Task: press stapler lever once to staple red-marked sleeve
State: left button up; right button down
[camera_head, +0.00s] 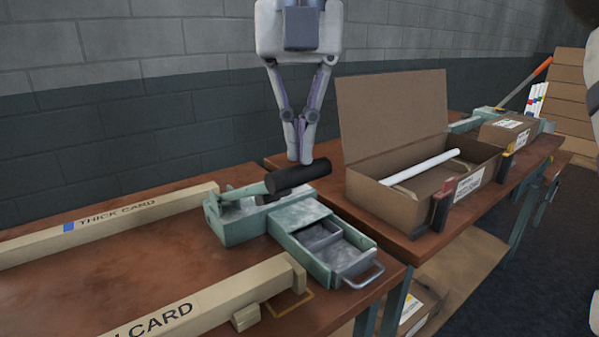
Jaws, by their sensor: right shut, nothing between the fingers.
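A worn green metal device with a lever and a thick black grip (298,177), which looks like the stapler (235,222), stands on the near table. Its lever lies low, almost level. A drawer (340,258) with grey compartments is pulled out at its front. My right gripper (303,158) points down with its fingers together and empty. Its tips are at the top of the black grip; I cannot tell whether they touch. I cannot make out a red-marked sleeve at the device. My left gripper is not in view.
Two cream rails, the thick card one (100,222) and a nearer one (200,308), lie left of the device. An open cardboard box (400,205) holds a white tube (420,167). Farther back are an orange-handled lever (525,83) and white pieces with coloured marks (535,101).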

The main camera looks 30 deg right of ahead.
aim_at(299, 165)
jog(key=shift+s+f, duration=0.1)
jog(key=shift+f, duration=0.35)
jog(key=shift+f, duration=2.2)
